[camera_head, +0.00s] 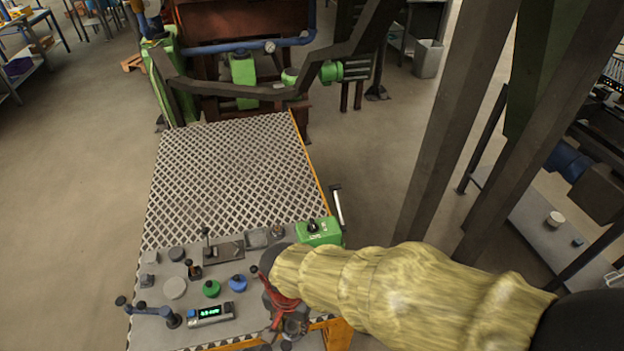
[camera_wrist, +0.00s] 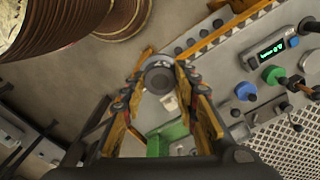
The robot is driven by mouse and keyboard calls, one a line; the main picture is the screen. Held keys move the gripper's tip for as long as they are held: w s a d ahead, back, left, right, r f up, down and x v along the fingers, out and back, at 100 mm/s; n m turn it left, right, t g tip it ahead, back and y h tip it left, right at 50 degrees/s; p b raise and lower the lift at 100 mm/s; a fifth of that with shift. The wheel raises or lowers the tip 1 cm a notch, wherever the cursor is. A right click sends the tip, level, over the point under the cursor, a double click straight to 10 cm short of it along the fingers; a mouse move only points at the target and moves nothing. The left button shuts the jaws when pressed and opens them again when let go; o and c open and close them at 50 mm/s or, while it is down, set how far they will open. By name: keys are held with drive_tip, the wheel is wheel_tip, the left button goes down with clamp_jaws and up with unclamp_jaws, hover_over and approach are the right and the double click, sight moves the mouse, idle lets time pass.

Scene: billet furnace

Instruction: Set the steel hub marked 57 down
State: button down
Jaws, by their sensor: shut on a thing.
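My gripper (camera_wrist: 160,84) has its fingers closed around a round grey steel hub (camera_wrist: 158,76) with a darker centre, seen between the fingertips in the wrist view. In the head view my gripper (camera_head: 284,306) is over the front right of a grey worktop (camera_head: 250,325), low in the picture beneath my yellow-sleeved arm. The hub cannot be made out clearly there, and I cannot tell whether it touches the worktop.
On the worktop stand several knobs and discs, including a green knob (camera_head: 211,289), a blue knob (camera_head: 238,282) and a grey disc (camera_head: 175,288). A green-lit display (camera_head: 210,313) and a green switch box (camera_head: 318,231) stand nearby. The diamond-patterned plate (camera_head: 230,170) behind is clear.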

drive_tip(key=shift+w+d+f, duration=0.1)
drive_tip(key=shift+w, duration=0.55)
drive_tip(key=w+d+r+n, duration=0.1)
drive_tip(key=w+d+n, duration=0.1)
drive_tip(key=w+d, duration=0.9)
drive_tip(key=w+d+r+n, duration=0.1)
drive_tip(key=w+d+r, duration=0.1)
drive_tip(key=w+d, duration=1)
drive_tip(key=w, duration=0.3)
drive_tip(key=shift+r+n, duration=0.3)
drive_tip(key=shift+n, duration=0.1)
